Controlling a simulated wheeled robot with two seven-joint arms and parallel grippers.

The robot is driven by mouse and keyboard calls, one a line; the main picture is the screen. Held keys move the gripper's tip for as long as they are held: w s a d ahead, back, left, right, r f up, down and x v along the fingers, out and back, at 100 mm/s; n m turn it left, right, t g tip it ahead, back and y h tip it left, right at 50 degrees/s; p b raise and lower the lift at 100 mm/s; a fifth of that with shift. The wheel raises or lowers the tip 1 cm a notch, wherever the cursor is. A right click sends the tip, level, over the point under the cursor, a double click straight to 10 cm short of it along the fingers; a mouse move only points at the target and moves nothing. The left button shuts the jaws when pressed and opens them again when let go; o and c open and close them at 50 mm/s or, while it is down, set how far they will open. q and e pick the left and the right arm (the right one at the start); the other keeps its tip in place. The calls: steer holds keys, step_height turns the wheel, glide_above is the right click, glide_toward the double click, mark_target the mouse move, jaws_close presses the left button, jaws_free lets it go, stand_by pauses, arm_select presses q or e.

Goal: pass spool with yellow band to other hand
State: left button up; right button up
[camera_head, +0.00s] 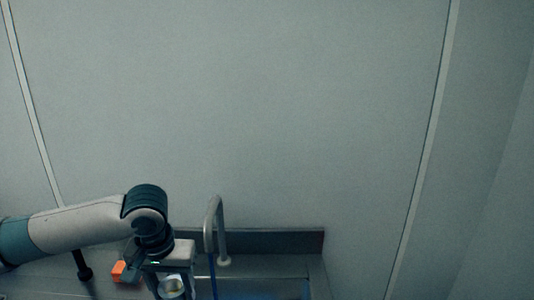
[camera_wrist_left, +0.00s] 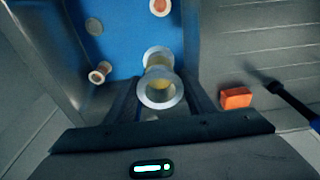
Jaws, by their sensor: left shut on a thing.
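In the wrist view, a pale spool with a yellowish band (camera_wrist_left: 158,91) sits between the two fingers of my left gripper (camera_wrist_left: 160,97). The gripper is shut on it, and one round flange with its hollow faces the camera. In the head view, my left gripper (camera_head: 168,281) points down at the bottom edge, with the pale spool (camera_head: 172,288) between its fingers and partly cut off by the frame. The yellow band is only partly seen between the flanges. My right gripper is in neither view.
A blue-bottomed sink (camera_wrist_left: 115,45) lies below, with several other small spools or discs, one of them orange-centred (camera_wrist_left: 160,6). An orange block (camera_head: 126,271) and a dark rod (camera_wrist_left: 292,102) are on the counter beside it. A grey tap (camera_head: 213,225) stands close right of the gripper.

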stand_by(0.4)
arm_select(q)
steer(key=s+d+r+m, duration=0.2)
steer(key=d+r+m, duration=0.1)
steer(key=d, duration=0.4)
steer(key=s+d+r+m+h, duration=0.1)
steer(key=s+d+r+m, duration=0.2)
steer(key=d+m, duration=0.2)
steer(key=shift+d+r, duration=0.35)
steer(key=shift+d, duration=0.7)
